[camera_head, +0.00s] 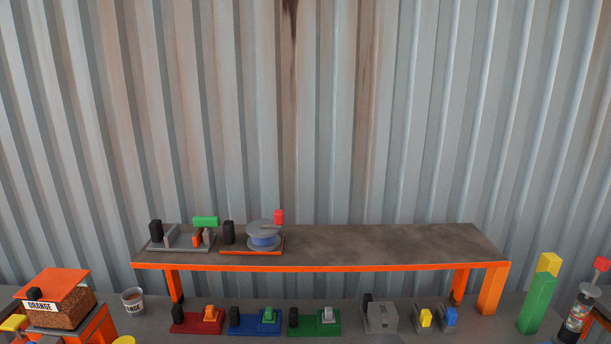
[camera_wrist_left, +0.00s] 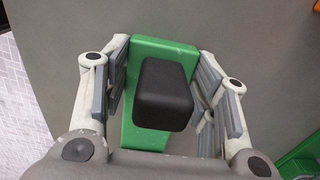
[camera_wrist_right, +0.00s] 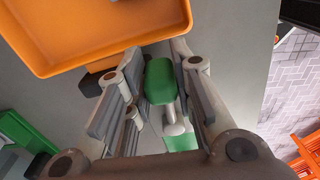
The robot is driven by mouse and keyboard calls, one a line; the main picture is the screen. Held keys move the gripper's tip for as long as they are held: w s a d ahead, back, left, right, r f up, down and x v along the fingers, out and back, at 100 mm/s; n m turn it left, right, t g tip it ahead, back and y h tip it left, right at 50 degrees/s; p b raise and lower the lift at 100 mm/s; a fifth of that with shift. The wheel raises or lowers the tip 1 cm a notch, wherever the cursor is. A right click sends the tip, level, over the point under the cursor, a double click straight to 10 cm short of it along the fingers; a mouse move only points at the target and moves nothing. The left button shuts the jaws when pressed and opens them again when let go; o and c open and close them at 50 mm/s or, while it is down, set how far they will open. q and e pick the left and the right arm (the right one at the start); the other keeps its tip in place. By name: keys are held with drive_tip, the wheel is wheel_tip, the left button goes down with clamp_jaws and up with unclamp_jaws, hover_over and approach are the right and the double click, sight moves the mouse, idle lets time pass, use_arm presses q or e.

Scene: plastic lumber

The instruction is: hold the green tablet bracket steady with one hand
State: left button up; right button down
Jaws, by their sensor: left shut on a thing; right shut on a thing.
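In the left wrist view a green bracket plate (camera_wrist_left: 150,50) lies on the grey surface and carries a black block (camera_wrist_left: 165,93). My left gripper (camera_wrist_left: 162,82) is shut on the black block, its fingers on either side. In the right wrist view my right gripper (camera_wrist_right: 161,84) is shut on a green grip (camera_wrist_right: 160,78) with a pale stem (camera_wrist_right: 173,118) below it. A green piece (camera_wrist_right: 181,142) shows under the stem; I cannot tell whether they are joined. Neither gripper shows in the head view.
In the right wrist view an orange tray (camera_wrist_right: 110,35) is close to the fingers. In the head view an orange-edged shelf (camera_head: 380,245) stands at the back. Red (camera_head: 203,324), blue (camera_head: 248,326) and green (camera_head: 318,325) fixtures sit before it.

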drive_tip(key=shift+s+m, duration=0.3)
drive_tip(key=shift+m, duration=0.1)
drive_tip(key=shift+s+a+m, duration=0.2)
drive_tip(key=shift+s+m, duration=0.65)
drive_tip(key=shift+m, duration=0.35)
drive_tip(key=shift+s, duration=0.1)
drive_tip(key=shift+s+a+m, duration=0.3)
drive_tip(key=shift+s+m, duration=0.25)
drive_tip(key=shift+m, duration=0.25)
drive_tip(key=shift+s+a+m, duration=0.15)
drive_tip(key=shift+s+m, duration=0.05)
drive_tip(key=shift+m, duration=0.2)
drive_tip(key=shift+s+a+m, duration=0.55)
drive_tip(key=shift+s+m, duration=0.2)
drive_tip(key=shift+m, duration=0.45)
